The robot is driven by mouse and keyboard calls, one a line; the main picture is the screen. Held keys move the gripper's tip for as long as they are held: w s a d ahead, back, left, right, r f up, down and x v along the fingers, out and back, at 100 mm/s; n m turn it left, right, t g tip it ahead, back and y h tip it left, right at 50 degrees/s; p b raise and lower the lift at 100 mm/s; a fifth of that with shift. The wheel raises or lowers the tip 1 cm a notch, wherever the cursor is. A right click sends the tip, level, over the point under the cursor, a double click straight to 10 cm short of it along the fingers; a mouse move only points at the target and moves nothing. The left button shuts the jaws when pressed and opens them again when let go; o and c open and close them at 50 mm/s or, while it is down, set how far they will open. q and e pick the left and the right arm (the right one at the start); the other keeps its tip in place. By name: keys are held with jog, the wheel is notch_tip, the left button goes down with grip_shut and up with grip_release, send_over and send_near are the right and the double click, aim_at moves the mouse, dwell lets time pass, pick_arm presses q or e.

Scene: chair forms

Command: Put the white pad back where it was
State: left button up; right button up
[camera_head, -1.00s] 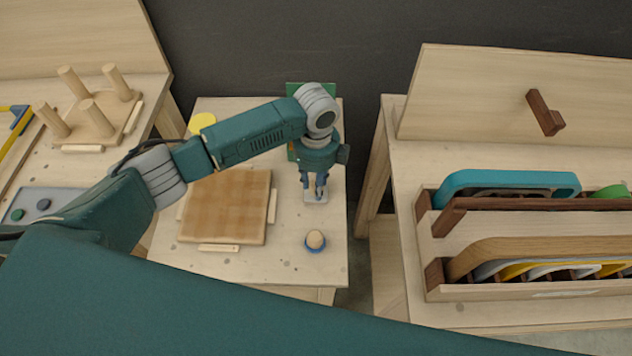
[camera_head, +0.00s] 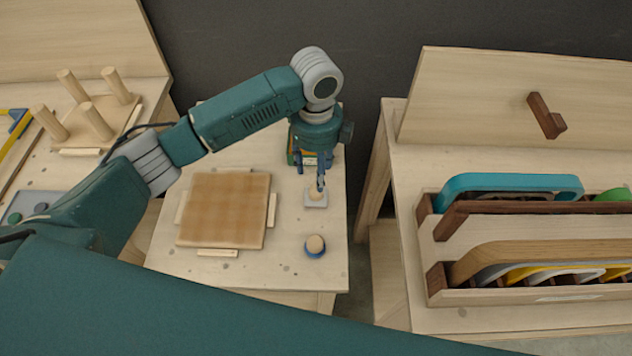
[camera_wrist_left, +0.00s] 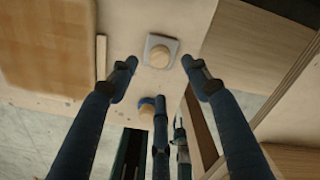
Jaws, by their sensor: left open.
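The white pad (camera_head: 311,204) is a small square plate with a round wooden knob on top. It lies flat on the middle table, right of the square wooden board (camera_head: 225,208). The pad also shows in the left wrist view (camera_wrist_left: 151,41), with its knob between and beyond the spread fingertips. My left gripper (camera_head: 311,172) is open and empty, just behind and above the pad, apart from its knob. The open fingers also show in the left wrist view (camera_wrist_left: 161,63). My right gripper is not in view.
A blue-based wooden knob (camera_head: 315,246) stands in front of the pad. A green and orange item (camera_head: 291,150) is partly hidden behind my gripper. A peg stand (camera_head: 97,122) is on the left table. A rack of coloured forms (camera_head: 520,230) is on the right table.

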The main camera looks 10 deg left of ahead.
pick_arm(q)
jog(key=shift+r, duration=2.1)
jog(key=shift+s, duration=0.1)
